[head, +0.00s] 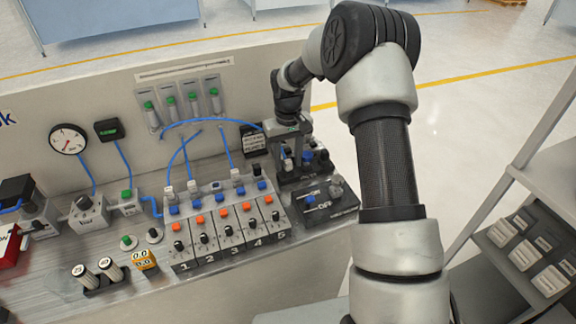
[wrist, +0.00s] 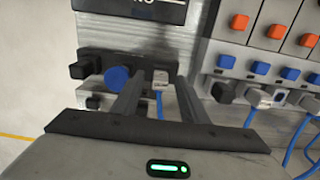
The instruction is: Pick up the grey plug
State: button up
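The grey plug (wrist: 160,79) sits in a dark block (wrist: 95,57) in the wrist view, with a blue hose running from it. My gripper (wrist: 161,85) is open, its two dark fingers on either side of the plug with a gap showing. How deep the fingertips reach around it I cannot tell. In the head view my gripper (head: 292,148) points down over the dark block (head: 315,178) at the panel's right end, and I cannot make out the plug clearly there.
A blue knob (wrist: 117,78) stands close beside the left finger. Black knobs (head: 323,156) stand on the block. The ON/OFF box (head: 325,208) and the numbered switch bank (head: 222,225) are nearby. Blue hoses (head: 185,150) loop across the panel left of my gripper.

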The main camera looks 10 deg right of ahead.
aim_at(288, 161)
grip_shut()
jog(key=shift+r, duration=0.15)
notch_tip(288, 161, up, 10)
dwell(0.5)
